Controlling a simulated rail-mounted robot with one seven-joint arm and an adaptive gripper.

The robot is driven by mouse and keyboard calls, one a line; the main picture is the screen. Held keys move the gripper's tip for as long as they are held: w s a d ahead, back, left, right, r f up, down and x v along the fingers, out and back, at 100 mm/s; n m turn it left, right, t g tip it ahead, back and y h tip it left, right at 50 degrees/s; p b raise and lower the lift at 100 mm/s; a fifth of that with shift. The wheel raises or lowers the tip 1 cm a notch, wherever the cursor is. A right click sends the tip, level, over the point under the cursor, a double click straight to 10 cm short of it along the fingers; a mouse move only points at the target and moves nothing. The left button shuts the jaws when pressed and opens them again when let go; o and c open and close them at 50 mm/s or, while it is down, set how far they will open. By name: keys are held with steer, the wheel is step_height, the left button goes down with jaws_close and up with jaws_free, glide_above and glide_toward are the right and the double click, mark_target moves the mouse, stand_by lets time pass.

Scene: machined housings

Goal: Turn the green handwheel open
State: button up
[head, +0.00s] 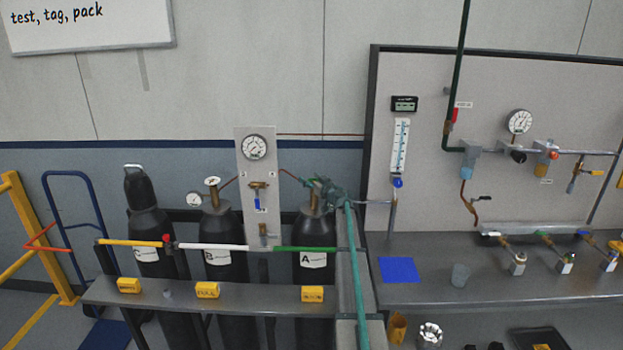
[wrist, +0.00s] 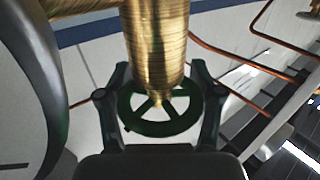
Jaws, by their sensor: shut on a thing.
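The green handwheel (wrist: 165,128) sits on a ribbed brass valve stem (wrist: 155,45) in the wrist view. My gripper (wrist: 160,95) is shut on the handwheel, with one finger at each side of its rim. In the head view my gripper (head: 328,190) is at the top of the black cylinder marked A (head: 313,232), beside its brass valve. The handwheel cannot be made out clearly there, as my gripper covers it.
Cylinders B (head: 220,235) and C (head: 150,228) stand to the left behind a shelf (head: 180,295) with yellow blocks. A gauge panel (head: 256,205) rises between B and A. Thin copper pipes run near the valve. A workbench (head: 440,285) stands at the right.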

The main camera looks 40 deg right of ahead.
steer(key=shift+a+n+y, duration=0.15)
steer(key=shift+n+y, duration=0.65)
steer(key=shift+y, duration=0.4)
steer(key=o, duration=1)
steer(key=s, duration=1.2)
steer(key=shift+d, duration=0.4)
